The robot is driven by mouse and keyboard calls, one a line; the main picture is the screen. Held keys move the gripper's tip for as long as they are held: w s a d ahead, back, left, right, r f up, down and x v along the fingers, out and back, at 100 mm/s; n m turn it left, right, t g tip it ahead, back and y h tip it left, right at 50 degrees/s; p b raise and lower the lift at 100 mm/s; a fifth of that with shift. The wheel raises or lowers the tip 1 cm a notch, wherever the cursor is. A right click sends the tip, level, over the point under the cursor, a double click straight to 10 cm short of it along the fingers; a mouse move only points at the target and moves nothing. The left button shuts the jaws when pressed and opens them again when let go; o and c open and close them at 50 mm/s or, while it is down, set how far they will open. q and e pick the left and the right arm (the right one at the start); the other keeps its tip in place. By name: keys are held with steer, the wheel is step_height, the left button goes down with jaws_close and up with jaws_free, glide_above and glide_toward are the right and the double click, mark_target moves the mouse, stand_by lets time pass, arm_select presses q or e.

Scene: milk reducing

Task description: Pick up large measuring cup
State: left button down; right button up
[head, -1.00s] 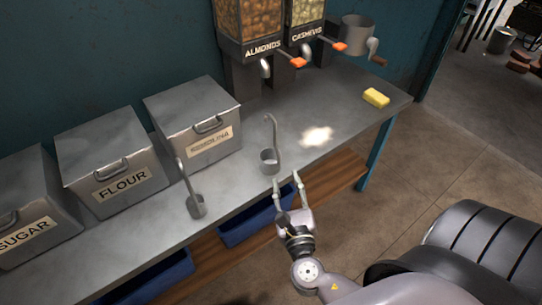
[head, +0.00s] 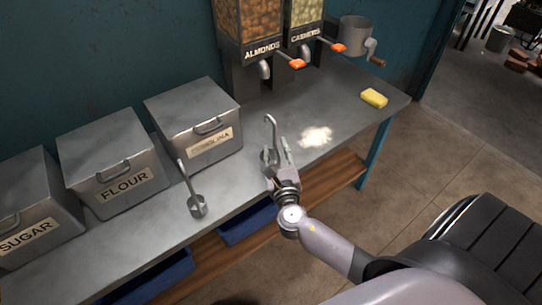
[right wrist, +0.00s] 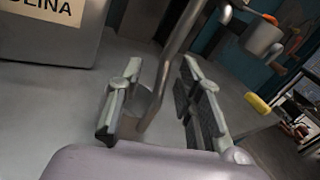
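A grey metal measuring cup (head: 270,125) with a tall hooked handle stands on the metal table, and it looks like the larger of two. My right gripper (head: 277,155) is at this cup, hiding much of its bowl. In the right wrist view, the gripper (right wrist: 160,98) is open, with the upright handle (right wrist: 176,45) between its fingers and a gap showing on the right side. The cup's bowl is partly hidden behind the left finger. A second measuring cup (head: 197,207) stands further left, its handle leaning left. My left gripper is not in view.
Metal bins for sugar (head: 32,225), flour (head: 118,180) and semolina (head: 205,135) stand along the wall. Nut dispensers (head: 262,45) and a grinder pot (head: 353,35) are at the back. White powder (head: 316,137) and a yellow sponge (head: 374,98) lie right of the cup.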

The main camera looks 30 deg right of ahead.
steer(key=shift+c, duration=0.2)
jaws_close()
stand_by(0.4)
